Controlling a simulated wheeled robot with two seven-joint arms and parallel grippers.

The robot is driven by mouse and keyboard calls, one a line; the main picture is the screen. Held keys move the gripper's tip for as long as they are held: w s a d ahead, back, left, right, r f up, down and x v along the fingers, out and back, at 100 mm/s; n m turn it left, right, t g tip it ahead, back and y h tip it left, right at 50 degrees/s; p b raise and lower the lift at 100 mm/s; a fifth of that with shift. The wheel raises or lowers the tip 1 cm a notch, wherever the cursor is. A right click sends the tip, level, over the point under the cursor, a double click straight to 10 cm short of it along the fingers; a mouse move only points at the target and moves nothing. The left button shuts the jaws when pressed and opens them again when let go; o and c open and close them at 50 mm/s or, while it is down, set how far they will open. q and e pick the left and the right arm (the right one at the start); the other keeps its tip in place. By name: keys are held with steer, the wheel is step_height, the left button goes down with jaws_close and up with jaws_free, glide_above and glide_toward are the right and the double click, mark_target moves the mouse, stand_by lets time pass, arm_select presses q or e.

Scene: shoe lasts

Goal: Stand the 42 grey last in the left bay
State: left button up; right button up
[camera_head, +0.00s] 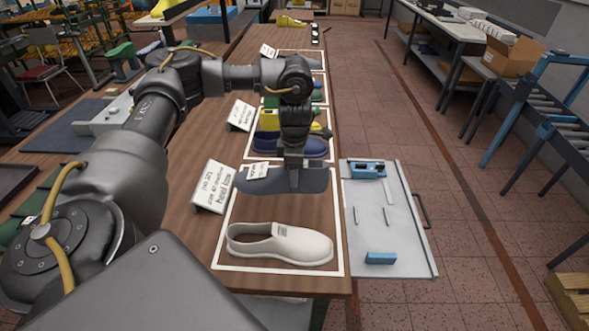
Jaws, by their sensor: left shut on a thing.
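My left gripper (293,184) reaches over the table and is shut on a grey last (317,180). The last lies lengthwise across the picture, with a small white label (258,171) near its left end; the number on it is too small to read. The gripper covers the last's middle. Whether it touches the table I cannot tell. Right of the table is a pale grey board (408,245) with two thin pegs, a left one (356,215) and a right one (387,216). No last stands on the board. My right gripper is out of view.
A cream shoe (280,244) lies in a white-outlined area in front of the last. A handwritten sign (213,187) stands left of it. Blue shoes (304,146) lie behind. The board carries a blue fixture (367,169) at the back and a blue block (381,258) at the front.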

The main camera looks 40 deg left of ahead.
arm_select(q)
steer(key=shift+w+f+b, duration=0.6)
steer(key=shift+w+f, duration=0.3)
steer(key=shift+f, duration=0.3)
steer(key=shift+s+r, duration=0.1)
steer(key=shift+s, duration=0.2)
steer(key=shift+s+r, duration=0.15)
steer(key=shift+s, duration=0.05)
steer(key=shift+w+f, duration=0.2)
steer(key=shift+f, duration=0.2)
steer(key=shift+f+b, duration=0.2)
steer(key=shift+b, duration=0.15)
steer(key=shift+s+f+b, duration=0.1)
steer(key=shift+f+b, duration=0.35)
steer(key=shift+f, duration=0.3)
steer(key=shift+d+f+b, duration=0.1)
steer(key=shift+f+b, duration=0.2)
steer(key=shift+f, duration=0.3)
steer(key=shift+w+f+b, duration=0.2)
steer(key=shift+f+b, duration=0.6)
steer(key=shift+f, duration=0.6)
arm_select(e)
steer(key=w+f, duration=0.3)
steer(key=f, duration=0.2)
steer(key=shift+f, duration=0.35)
arm_select(q)
steer(key=shift+f, duration=0.15)
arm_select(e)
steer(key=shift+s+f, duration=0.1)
